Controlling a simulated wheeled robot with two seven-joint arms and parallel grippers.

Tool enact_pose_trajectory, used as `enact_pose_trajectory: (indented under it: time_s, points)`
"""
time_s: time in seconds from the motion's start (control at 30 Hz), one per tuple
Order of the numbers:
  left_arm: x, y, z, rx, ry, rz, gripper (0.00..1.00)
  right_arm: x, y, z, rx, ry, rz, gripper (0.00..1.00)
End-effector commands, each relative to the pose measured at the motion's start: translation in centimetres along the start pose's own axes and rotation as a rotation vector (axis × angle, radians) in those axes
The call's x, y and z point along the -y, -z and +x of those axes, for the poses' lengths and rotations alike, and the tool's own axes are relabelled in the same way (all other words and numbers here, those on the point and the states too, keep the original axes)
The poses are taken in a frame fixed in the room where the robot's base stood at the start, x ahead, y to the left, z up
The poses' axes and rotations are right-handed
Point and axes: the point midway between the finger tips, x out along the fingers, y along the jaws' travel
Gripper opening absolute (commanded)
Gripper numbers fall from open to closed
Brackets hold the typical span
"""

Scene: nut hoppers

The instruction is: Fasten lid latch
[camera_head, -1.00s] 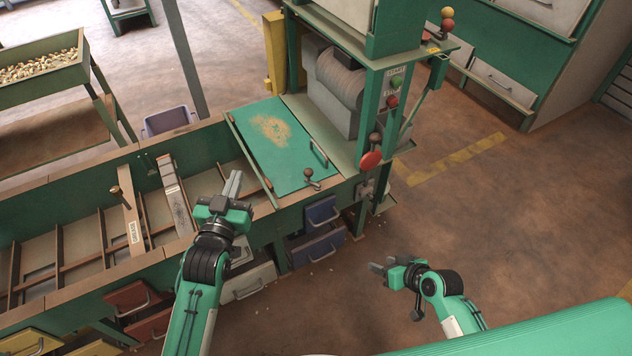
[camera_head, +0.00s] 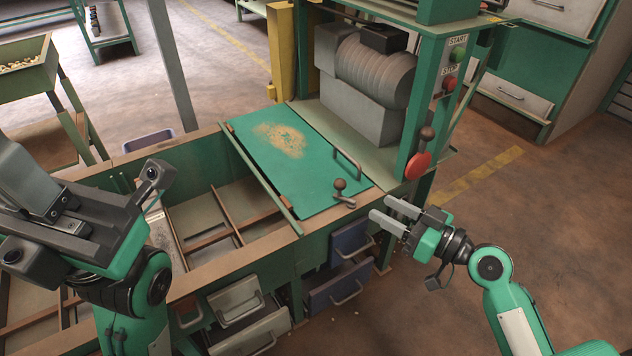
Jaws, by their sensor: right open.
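The green lid (camera_head: 290,165) lies flat over the right end of the long trough, with a worn tan patch on it. A bar handle (camera_head: 347,163) stands near its right edge. The latch (camera_head: 342,194), a dark round knob on a small metal arm, sits at the lid's front right corner. My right gripper (camera_head: 387,212) is open and empty, just right of the latch and apart from it, its fingers pointing left. My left gripper (camera_head: 25,190) is large and close at the left; its fingertips are not clearly shown.
A machine with a grey motor (camera_head: 375,75) stands behind the lid. Its post carries start and stop buttons (camera_head: 450,85) and a red-based lever (camera_head: 418,165) near my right gripper. Blue drawers (camera_head: 340,285) sit below the lid. Open trough compartments (camera_head: 215,220) lie to the left.

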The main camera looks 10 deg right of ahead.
Motion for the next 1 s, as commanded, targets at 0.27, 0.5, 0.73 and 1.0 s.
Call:
enact_pose_trajectory:
  time_s: [0.27,0.5,0.73,1.0]
  points:
    - [0.0,0.1,0.1,-0.007,0.001,0.0,0.0,0.1,0.2,2.5,-0.006,0.002,-0.001,0.46]
    - [0.1,0.1,0.1,-0.013,0.004,0.001,0.0,0.0,0.1,6.3,-0.007,0.001,0.002,0.46]
    - [0.2,0.3,0.2,-0.027,0.011,0.0,0.0,0.0,0.0,10.1,-0.006,0.001,0.001,0.46]
    - [0.3,0.4,0.4,-0.037,0.011,0.0,0.0,0.0,0.0,13.1,-0.003,0.0,0.001,0.46]
